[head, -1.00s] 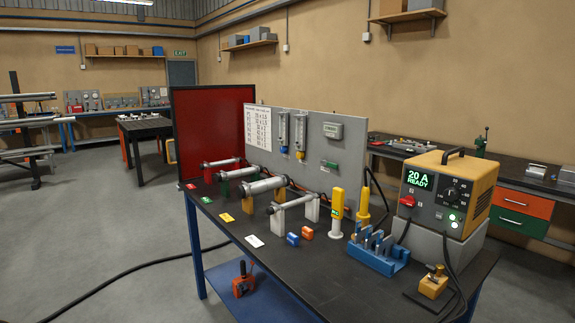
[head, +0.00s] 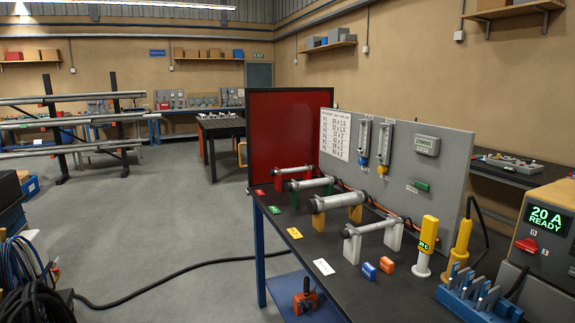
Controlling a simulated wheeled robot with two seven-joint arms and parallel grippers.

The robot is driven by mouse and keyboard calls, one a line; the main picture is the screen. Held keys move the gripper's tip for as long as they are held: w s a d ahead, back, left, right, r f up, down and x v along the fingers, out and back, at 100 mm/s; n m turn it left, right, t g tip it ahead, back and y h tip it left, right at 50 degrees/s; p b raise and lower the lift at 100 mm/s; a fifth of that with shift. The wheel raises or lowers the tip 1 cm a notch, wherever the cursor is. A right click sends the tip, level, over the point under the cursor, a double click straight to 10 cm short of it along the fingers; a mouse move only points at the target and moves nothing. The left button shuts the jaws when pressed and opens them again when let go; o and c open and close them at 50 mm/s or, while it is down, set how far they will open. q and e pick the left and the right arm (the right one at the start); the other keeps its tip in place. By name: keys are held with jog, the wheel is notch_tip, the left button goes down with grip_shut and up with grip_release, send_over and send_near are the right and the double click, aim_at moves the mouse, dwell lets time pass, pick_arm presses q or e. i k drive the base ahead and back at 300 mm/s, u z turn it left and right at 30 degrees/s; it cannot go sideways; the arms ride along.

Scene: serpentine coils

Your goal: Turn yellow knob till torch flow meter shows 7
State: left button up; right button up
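Two upright clear flow meters are fixed on the grey panel (head: 450,165) at the back of the workbench. The left flow meter (head: 364,137) has a blue knob (head: 362,160) at its lower end. The right flow meter (head: 384,143) has a yellow knob (head: 379,171) at its lower end. The float and scale readings are too small to read. Neither of my grippers is in the head view.
The dark workbench (head: 335,262) carries several pipes on coloured stands, a yellow torch-like tool (head: 427,247), a blue rack (head: 480,300) and a power unit (head: 545,230) reading 20 A READY. A red screen (head: 290,135) stands at its far end. Cables (head: 25,265) lie at lower left; grey floor is open.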

aim_at(382, 170)
jog(key=u, duration=0.75)
jog(key=i, duration=1.55)
jog(key=z, duration=0.7)
jog(key=i, duration=0.9)
jog(key=z, duration=0.8)
